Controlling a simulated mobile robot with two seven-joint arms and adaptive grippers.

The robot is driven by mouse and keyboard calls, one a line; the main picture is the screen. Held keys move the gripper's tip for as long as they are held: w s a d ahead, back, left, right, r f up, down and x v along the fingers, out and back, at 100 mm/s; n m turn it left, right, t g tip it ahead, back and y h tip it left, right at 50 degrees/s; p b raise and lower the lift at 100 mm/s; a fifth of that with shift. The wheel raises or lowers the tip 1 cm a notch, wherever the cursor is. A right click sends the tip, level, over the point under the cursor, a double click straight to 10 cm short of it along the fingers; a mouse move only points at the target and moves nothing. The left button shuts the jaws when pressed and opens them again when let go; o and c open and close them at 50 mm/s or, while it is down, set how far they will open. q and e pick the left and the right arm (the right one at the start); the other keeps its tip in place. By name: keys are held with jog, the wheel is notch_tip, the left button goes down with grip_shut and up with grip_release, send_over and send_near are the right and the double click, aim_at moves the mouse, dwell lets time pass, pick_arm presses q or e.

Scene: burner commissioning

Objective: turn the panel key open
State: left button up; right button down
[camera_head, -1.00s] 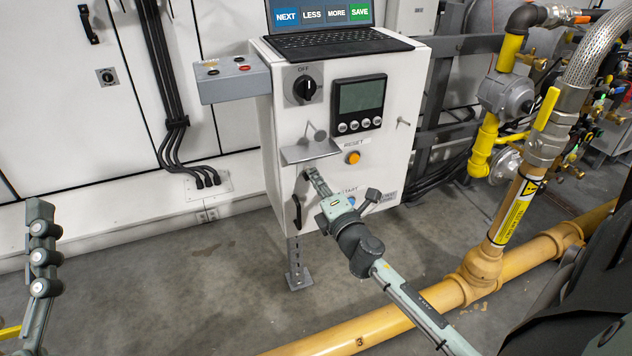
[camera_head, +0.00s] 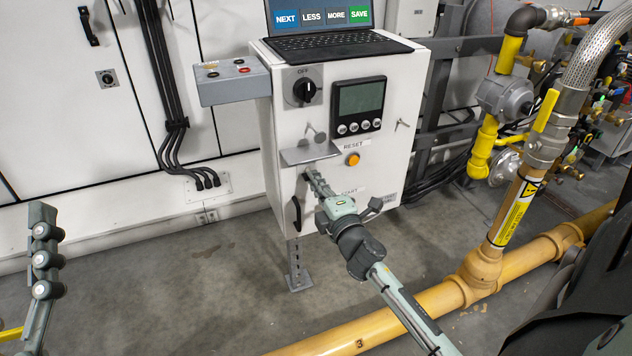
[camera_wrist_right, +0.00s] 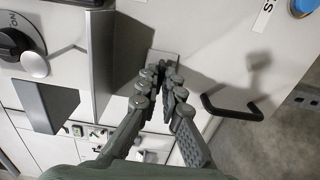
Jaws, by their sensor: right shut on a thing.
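The white control panel (camera_head: 385,165) stands in the middle of the head view. My right gripper (camera_head: 312,179) is at its lower front, below a small metal shelf (camera_head: 310,153). In the right wrist view the right gripper's fingers (camera_wrist_right: 163,77) are close together on a small flat grey metal piece (camera_wrist_right: 165,58), which appears to be the panel key. The fingers hide most of it, and its angle is hard to tell. My left gripper (camera_head: 42,255) shows only partly at the left edge, away from the panel; whether it is open cannot be seen.
A black door handle (camera_head: 297,213) lies just below the right gripper; it also shows in the wrist view (camera_wrist_right: 232,108). A black selector knob (camera_head: 304,89), display (camera_head: 359,103) and orange button (camera_head: 353,159) are above. A yellow floor pipe (camera_head: 400,325) runs in front.

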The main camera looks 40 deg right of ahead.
jog(key=c, duration=1.7)
grip_release()
jog(key=v, duration=1.2)
